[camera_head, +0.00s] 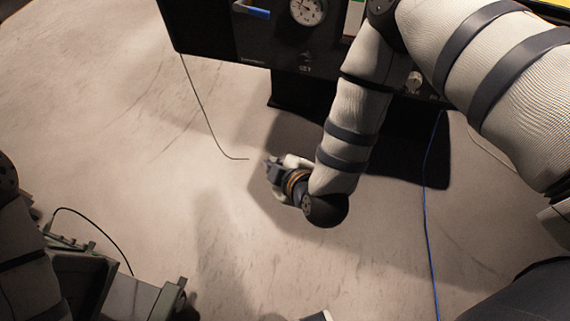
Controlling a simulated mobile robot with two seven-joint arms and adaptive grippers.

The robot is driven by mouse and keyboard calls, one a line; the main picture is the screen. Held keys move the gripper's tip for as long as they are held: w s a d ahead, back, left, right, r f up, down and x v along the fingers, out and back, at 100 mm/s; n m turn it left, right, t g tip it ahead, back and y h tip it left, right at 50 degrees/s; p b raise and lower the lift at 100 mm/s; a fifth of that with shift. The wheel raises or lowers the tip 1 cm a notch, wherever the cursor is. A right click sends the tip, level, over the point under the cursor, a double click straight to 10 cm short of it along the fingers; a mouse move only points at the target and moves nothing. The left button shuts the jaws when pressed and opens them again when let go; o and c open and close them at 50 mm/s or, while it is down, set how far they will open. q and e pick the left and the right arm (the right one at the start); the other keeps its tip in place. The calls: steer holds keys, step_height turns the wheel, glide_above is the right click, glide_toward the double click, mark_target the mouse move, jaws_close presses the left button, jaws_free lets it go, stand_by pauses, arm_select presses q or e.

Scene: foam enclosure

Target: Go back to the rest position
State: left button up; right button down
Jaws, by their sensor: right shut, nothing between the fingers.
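My right arm, in a pale ribbed sleeve with dark bands, comes in from the upper right and bends down at the elbow. My right gripper (272,168) is at its end, near the middle of the view, pointing left. It looks small, and its fingers are shut with nothing held. It is in front of and below the dark panel, apart from it, with pale floor behind it.
A black panel (215,30) at the top carries a round gauge (308,11) and a blue-handled lever (256,12). A thin dark cable (205,115) hangs left of my right gripper. A blue cable (425,200) runs down at the right. The pale floor (110,130) is clear at left.

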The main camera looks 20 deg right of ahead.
steer(key=shift+s+d+f, duration=0.1)
steer(key=shift+s+f, duration=0.05)
steer(key=shift+s, duration=0.15)
